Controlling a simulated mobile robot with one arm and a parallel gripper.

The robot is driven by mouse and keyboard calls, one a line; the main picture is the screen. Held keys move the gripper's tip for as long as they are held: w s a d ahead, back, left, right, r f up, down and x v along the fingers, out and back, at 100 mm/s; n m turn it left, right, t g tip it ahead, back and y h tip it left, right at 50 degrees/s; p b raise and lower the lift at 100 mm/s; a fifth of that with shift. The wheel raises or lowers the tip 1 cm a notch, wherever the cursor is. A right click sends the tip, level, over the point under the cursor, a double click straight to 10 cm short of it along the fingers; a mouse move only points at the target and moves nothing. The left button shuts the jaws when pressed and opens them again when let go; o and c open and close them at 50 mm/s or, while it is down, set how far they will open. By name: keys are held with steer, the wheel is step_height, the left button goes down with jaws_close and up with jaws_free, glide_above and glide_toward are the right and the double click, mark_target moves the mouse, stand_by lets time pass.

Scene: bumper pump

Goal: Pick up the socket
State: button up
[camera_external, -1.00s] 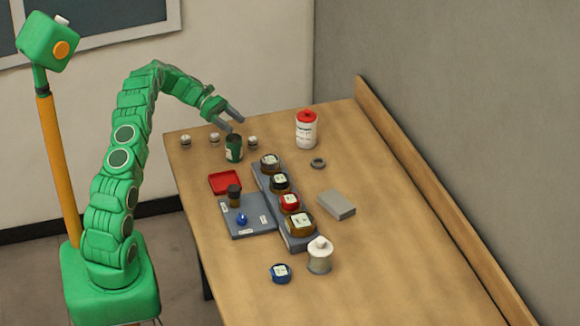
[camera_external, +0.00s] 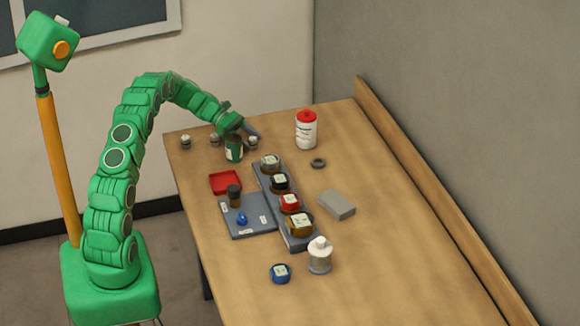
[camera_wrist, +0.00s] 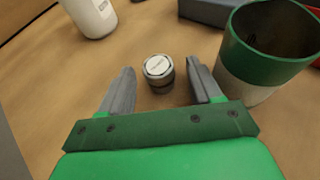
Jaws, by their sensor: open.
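A small metal cylinder with a dark band and a pale labelled top, which I take to be the socket (camera_wrist: 158,70), stands upright on the table in the wrist view. My gripper (camera_wrist: 160,66) is open, with one finger on each side of it and visible table between. The fingers look empty. In the external view my gripper (camera_external: 252,133) is low over the far left of the table, right at the socket (camera_external: 253,143), partly covering it. Two similar small cylinders, one left (camera_external: 185,142) and one middle (camera_external: 214,140), stand to the left.
A green and white cup (camera_wrist: 245,80) stands close to my right finger in the wrist view. A white bottle with a red cap (camera_external: 306,132) stands to the right. A dark rack (camera_external: 264,186) with several capped jars and a red tray (camera_external: 225,182) lie nearer.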

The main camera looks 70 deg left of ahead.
steer(key=shift+w+d+f, duration=0.1)
steer(key=shift+d, duration=0.05)
steer(key=shift+c, duration=0.3)
jaws_close()
